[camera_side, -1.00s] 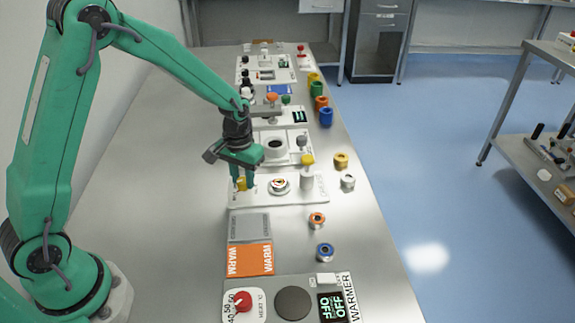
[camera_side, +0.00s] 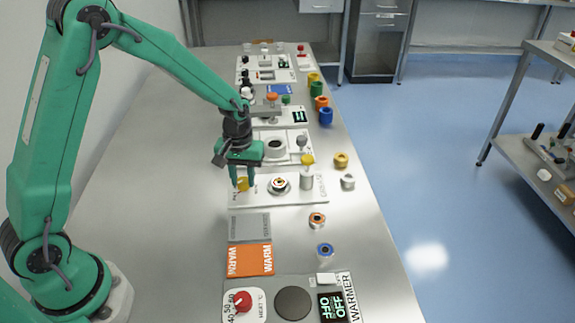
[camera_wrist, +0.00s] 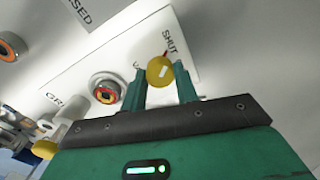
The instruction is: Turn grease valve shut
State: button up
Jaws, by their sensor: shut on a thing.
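The grease valve is a yellow knob (camera_wrist: 160,70) with a white mark on top, between my gripper's two green fingers in the wrist view. The word SHUT and a red line are printed on the white panel just beyond it. In the side view the yellow knob (camera_side: 243,184) shows at the left end of the white grease station panel (camera_side: 262,198). My gripper (camera_side: 242,180) points down there, and the wrist view shows my gripper (camera_wrist: 162,86) shut on the knob. The knob's lower part is hidden. Which way the white mark lines up with SHUT I cannot tell exactly.
A round metal fitting (camera_side: 279,184) and a yellow-topped cylinder (camera_side: 307,170) stand right of the knob on the same panel. Grey and orange pads (camera_side: 250,260) lie nearer. Small spools (camera_side: 317,220) stand along the bench's right side. The bench left of the panel is clear.

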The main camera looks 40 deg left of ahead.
aim_at(241, 181)
jog(key=o, duration=1)
jog(key=shift+r, duration=0.1)
jog(key=shift+r, duration=3.85)
jog(key=shift+r, duration=0.1)
jog(key=s+r+m+t, duration=0.2)
jog(key=s+r, duration=0.2)
jog(key=s, duration=0.3)
jog(key=s+r+m+t, duration=0.1)
jog(key=s+r+m, duration=0.1)
jog(key=s+r, duration=0.3)
jog(key=s+r+m+t, duration=0.2)
jog(key=s+r, duration=0.3)
jog(key=s, duration=0.4)
jog(key=shift+a+t, duration=0.1)
jog(key=shift+t, duration=0.2)
